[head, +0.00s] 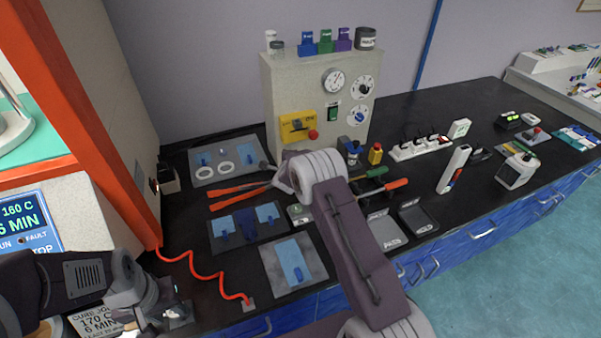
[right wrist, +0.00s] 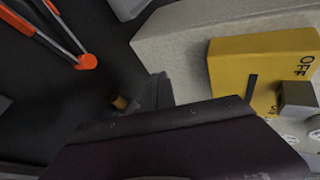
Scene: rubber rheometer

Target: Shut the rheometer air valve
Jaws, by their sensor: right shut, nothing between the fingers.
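The air valve is a yellow plate (head: 289,133) with a small grey handle (head: 297,123), on the front of the beige rheometer box (head: 288,82). In the right wrist view the yellow plate (right wrist: 232,68) is at the right, with the lettering OFF and a grey block-shaped handle (right wrist: 298,98). I cannot tell which setting the handle is at. My right gripper (right wrist: 160,92) is shut and empty, below and left of the plate, apart from the handle. In the head view it is mostly hidden behind my own wrist. My left gripper (head: 172,312) is low at the left, far from the valve; its fingers are unclear.
A red button (head: 313,134) sits just beside the valve plate. Orange-handled tongs (head: 238,193) lie left of my right wrist.

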